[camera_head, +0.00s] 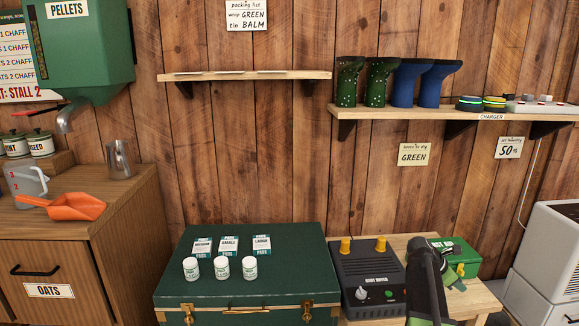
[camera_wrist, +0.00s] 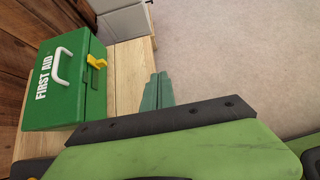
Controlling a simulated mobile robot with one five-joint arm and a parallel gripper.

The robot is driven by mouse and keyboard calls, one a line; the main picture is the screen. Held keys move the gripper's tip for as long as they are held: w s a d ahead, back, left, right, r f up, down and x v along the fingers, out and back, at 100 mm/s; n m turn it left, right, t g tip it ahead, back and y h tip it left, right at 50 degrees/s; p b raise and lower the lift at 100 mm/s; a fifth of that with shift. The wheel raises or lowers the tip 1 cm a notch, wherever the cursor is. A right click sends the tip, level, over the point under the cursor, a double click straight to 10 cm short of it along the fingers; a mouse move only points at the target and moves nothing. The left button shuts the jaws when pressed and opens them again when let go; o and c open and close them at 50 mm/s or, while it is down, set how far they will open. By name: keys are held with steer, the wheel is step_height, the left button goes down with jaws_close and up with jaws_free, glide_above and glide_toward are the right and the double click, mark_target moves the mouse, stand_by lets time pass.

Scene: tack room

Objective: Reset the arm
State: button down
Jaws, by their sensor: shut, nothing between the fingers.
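My gripper (camera_wrist: 157,88) shows in the wrist view as two green fingers pressed together with nothing between them. The fingers are over the edge of the wooden bench (camera_wrist: 128,75), with pale floor beyond. In the head view my arm rises at the lower right, in front of the bench (camera_head: 480,302). It partly covers the green first aid box (camera_head: 466,252). In the wrist view that box (camera_wrist: 65,85) stands closed to the left of my fingers, apart from them, with a white handle and a yellow latch.
A black boot dryer (camera_head: 371,282) stands just left of my arm. Further left, a green trunk (camera_head: 300,250) bears several small cartons and white tins. A white appliance (camera_head: 550,250) stands at the right. Shelves with boots (camera_head: 410,82) hang above. Floor (camera_wrist: 230,60) beyond the bench looks clear.

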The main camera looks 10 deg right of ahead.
steer(key=w+a, duration=0.2)
steer(key=a, duration=0.2)
steer(key=w+a+n+t, duration=0.1)
steer(key=a, duration=0.4)
steer(key=w+a+f+n, duration=0.1)
steer(key=w+a, duration=0.1)
steer(key=a, duration=0.2)
steer(key=shift+w+a+t+y, duration=0.3)
steer(key=shift+a+t, duration=0.05)
steer(key=shift+t, duration=0.05)
steer(key=s+a+f+m+y, duration=0.25)
steer(key=s+a+m, duration=0.3)
steer(key=a, duration=0.65)
steer(key=s+a+f+m+g+y, duration=0.1)
steer(key=s+a+f+m+y, duration=0.2)
steer(key=a+m, duration=0.6)
steer(key=s+a+f+m+y, duration=0.1)
steer(key=s+a+m+y, duration=0.4)
steer(key=a, duration=0.9)
step_height(320, 180, up, 34)
steer(key=h+p, duration=0.1)
steer(key=p, duration=3.3)
steer(key=shift+s+f+h, duration=0.15)
steer(key=shift+s+h, duration=0.15)
steer(key=shift+h, duration=0.05)
steer(key=c, duration=2.2)
jaws_free()
